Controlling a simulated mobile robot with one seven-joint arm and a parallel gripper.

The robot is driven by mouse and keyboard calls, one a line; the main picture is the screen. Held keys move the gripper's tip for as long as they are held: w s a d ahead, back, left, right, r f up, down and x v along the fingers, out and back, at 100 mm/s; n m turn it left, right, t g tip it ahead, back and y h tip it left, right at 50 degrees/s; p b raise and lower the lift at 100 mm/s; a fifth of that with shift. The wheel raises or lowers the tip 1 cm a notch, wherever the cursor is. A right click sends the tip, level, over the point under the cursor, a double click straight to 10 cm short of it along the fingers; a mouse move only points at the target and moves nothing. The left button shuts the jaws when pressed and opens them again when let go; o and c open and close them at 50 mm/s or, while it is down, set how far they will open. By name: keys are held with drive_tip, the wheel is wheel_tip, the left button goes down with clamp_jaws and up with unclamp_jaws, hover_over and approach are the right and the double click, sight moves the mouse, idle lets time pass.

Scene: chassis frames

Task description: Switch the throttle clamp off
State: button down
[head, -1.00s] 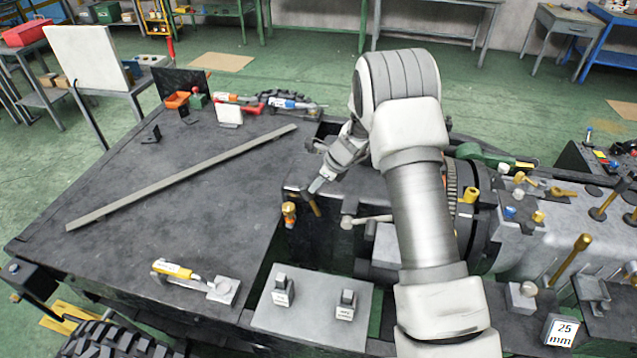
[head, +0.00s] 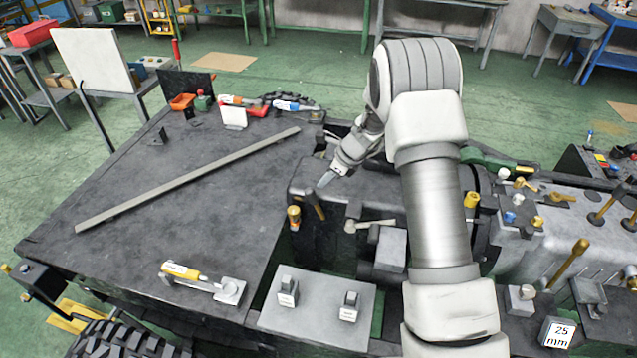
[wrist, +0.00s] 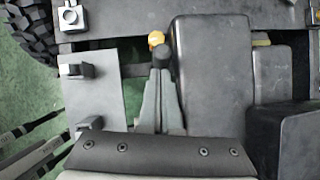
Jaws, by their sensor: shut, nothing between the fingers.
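Nothing carries a readable throttle clamp label, so I cannot tell for certain which part it is. My gripper (head: 325,181) is shut and empty, beside a dark-knobbed lever (head: 315,204) on the dark block. In the wrist view my fingertips (wrist: 161,78) point at that lever's dark knob (wrist: 162,56); I cannot tell whether they touch. A yellow knob (head: 294,213) stands just left of the lever, and it shows beyond it in the wrist view (wrist: 156,39).
A toggle clamp with a yellow handle (head: 181,271) lies on the dark deck (head: 120,270) at left. A long grey bar (head: 190,180) crosses the deck. A pale horizontal lever (head: 370,224) sits right of the dark lever. Several levers and knobs crowd the right side.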

drive_tip(key=p+v, duration=0.2)
drive_tip(key=v, duration=0.3)
drive_tip(key=shift+d+f, duration=0.1)
idle(0.3)
